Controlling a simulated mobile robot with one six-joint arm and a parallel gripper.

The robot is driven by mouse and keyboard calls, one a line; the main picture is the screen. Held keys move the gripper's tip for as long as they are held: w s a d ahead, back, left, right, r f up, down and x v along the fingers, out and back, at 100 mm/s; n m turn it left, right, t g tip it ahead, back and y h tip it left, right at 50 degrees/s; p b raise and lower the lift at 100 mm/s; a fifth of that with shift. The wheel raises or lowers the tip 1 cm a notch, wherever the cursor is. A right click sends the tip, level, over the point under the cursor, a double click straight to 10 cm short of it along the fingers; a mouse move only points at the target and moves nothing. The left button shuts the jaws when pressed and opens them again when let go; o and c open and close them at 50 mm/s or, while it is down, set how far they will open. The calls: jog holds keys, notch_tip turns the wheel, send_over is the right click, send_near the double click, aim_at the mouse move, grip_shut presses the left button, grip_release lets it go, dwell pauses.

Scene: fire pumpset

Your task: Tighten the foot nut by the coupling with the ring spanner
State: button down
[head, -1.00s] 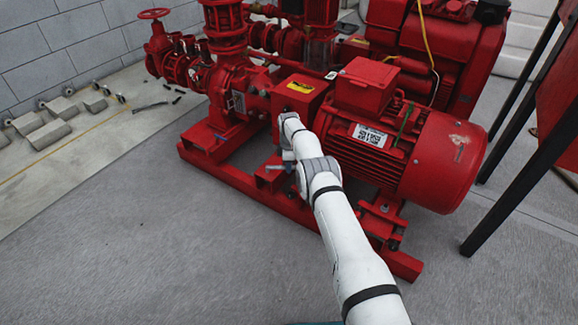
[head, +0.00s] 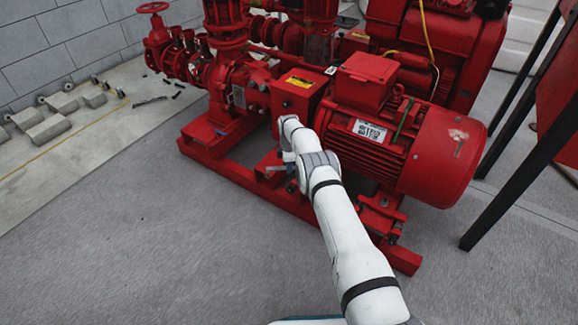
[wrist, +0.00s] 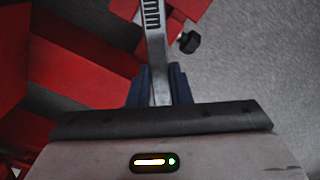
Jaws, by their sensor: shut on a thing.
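My gripper (wrist: 160,88) is shut on the ring spanner (wrist: 155,45), a grey metal bar with a slotted shank. The shank runs up from between the blue fingers and out of the top of the wrist view, so its far end is hidden. A dark hex bolt or nut (wrist: 190,42) sits right of the shank, apart from it, beside a red bracket; I cannot tell if it is the foot nut. In the head view my gripper (head: 277,168) is low beside the red coupling guard (head: 299,90), above the base frame. The spanner is too small there to read.
The red motor (head: 430,150) stands right of my arm and the pump (head: 240,90) left of it, both on a red base frame (head: 235,186). Dark posts (head: 505,170) stand at the right. The floor (head: 110,240) in front is clear.

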jog(key=shift+f+b, duration=1.3)
jog(key=shift+b, duration=0.3)
jog(key=shift+s+r+p, duration=0.1)
jog(key=shift+p, duration=0.3)
jog(key=shift+s+n+p, duration=0.25)
jog(key=shift+n+p, duration=0.05)
jog(key=shift+p, duration=0.1)
dwell(0.5)
jog(key=shift+r+p, duration=1.05)
jog(key=shift+r, duration=1.4)
